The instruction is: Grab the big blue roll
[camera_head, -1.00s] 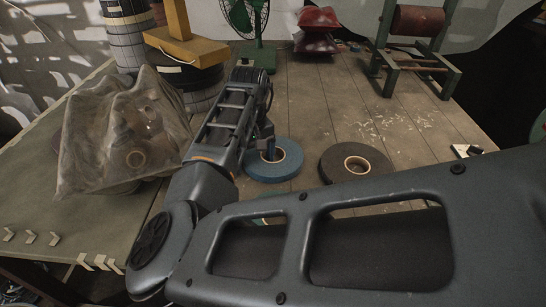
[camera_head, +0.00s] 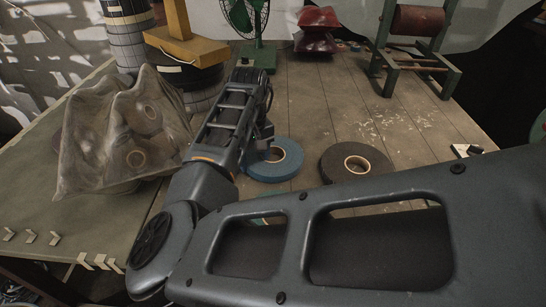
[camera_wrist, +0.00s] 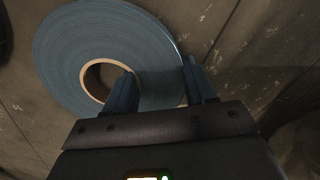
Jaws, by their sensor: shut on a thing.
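The big blue roll (camera_head: 284,165) lies flat on the wooden table, just right of my arm's end. It also shows in the wrist view (camera_wrist: 70,55), with a tan core ring around its centre hole. My gripper (camera_wrist: 160,82) straddles the wall of the roll, one finger inside the core hole and the other at the outer edge. It is shut on the roll. In the head view my gripper (camera_head: 262,150) is mostly hidden behind my wrist.
A black roll (camera_head: 378,168) lies flat to the right. A plastic bag (camera_head: 110,150) stands left of my arm. A green fan (camera_head: 250,30), red bags (camera_head: 316,30) and a green stand with a red roller (camera_head: 415,45) are at the back. The table's middle is clear.

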